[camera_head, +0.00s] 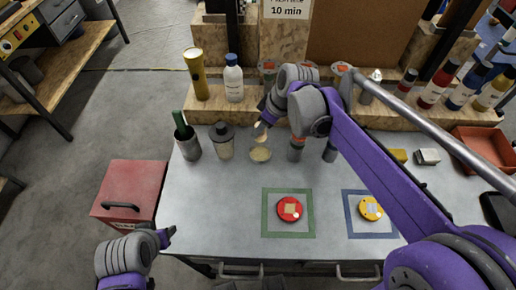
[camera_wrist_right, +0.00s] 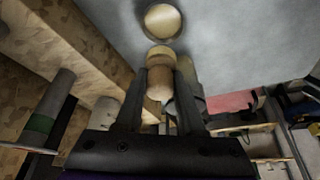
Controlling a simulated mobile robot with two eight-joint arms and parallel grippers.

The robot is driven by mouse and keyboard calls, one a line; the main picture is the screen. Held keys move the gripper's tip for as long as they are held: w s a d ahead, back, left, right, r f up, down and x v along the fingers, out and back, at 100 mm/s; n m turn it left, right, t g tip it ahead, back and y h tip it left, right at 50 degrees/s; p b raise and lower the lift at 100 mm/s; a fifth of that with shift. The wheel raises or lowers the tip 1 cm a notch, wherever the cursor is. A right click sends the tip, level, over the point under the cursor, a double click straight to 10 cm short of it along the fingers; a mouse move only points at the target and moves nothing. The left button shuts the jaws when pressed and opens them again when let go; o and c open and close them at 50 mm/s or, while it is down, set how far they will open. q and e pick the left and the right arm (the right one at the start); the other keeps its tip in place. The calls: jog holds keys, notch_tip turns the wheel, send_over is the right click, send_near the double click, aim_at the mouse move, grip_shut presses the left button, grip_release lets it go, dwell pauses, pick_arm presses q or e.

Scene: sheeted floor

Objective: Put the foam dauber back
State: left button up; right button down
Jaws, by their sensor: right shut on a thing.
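The foam dauber, a small pale tan piece, is held in my right gripper (camera_head: 264,123). It shows in the head view (camera_head: 259,133). In the right wrist view the dauber (camera_wrist_right: 160,78) sits between the two fingers of my right gripper (camera_wrist_right: 160,95), which is shut on it. A round cream-topped dish (camera_head: 260,155) stands on the table just below the dauber. In the wrist view the dish (camera_wrist_right: 162,21) lies just beyond the dauber's end, apparently apart from it. My left gripper (camera_head: 167,237) is off the table's front left, its opening unclear.
A dark-lidded jar (camera_head: 222,144) and a grey cup (camera_head: 188,147) stand left of the dish. Grey cylinders (camera_head: 296,150) stand to its right. A red disc (camera_head: 289,209) and a yellow disc (camera_head: 370,209) lie in taped squares. A wooden shelf (camera_head: 212,112) runs behind.

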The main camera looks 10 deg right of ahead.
notch_tip(320, 180, down, 9)
jog(key=shift+d+r+b, duration=0.1)
jog(key=shift+b, duration=0.2)
jog(key=shift+f, duration=0.25)
jog(key=c, duration=0.5)
grip_release()
jog(key=shift+r, duration=0.15)
jog(key=v, duration=1.1)
jog(key=s+f+m+h, duration=0.1)
jog(key=s+f+m, duration=0.1)
jog(key=s, duration=0.3)
jog(key=s+d+f+m+t+h, duration=0.1)
jog(key=s+f+m, duration=0.2)
jog(key=s, duration=0.3)
jog(key=s+f+m+t+h, duration=0.1)
jog(key=s+f+m, duration=0.2)
jog(key=s, duration=0.3)
jog(key=shift+s+d+m+p, duration=0.25)
jog(key=shift+d+m+p, duration=0.05)
jog(key=shift+m+p, duration=0.1)
